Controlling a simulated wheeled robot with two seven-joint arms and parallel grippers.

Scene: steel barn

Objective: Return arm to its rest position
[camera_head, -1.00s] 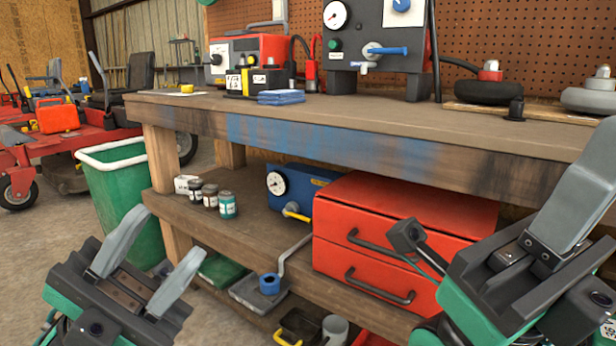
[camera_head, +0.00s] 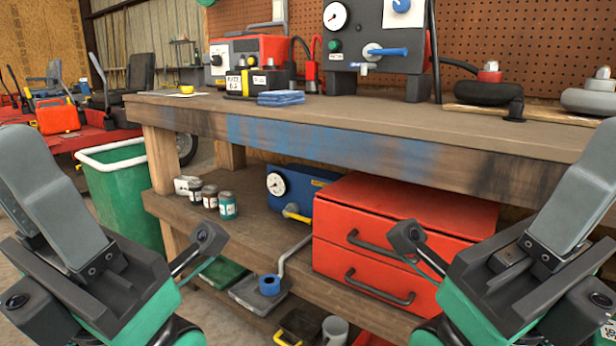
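My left gripper (camera_head: 40,185) stands at the left edge of the head view. Its grey fingers point up and overlap from this side, so I cannot tell the gap between them. No object shows in it. My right gripper (camera_head: 575,195) stands at the right edge in a roughly mirrored pose, with a grey finger pointing up and partly cut off by the frame. Its opening is not clear, and no object shows in it. Both grippers are in front of the workbench (camera_head: 330,133), near its two ends in the picture.
A red two-drawer toolbox (camera_head: 390,225), a blue gauge box (camera_head: 325,185) and several small cans (camera_head: 228,205) sit on the lower shelf. A green bin (camera_head: 125,195) stands behind my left arm. Red machinery (camera_head: 95,140) is at the far left. The benchtop holds several devices.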

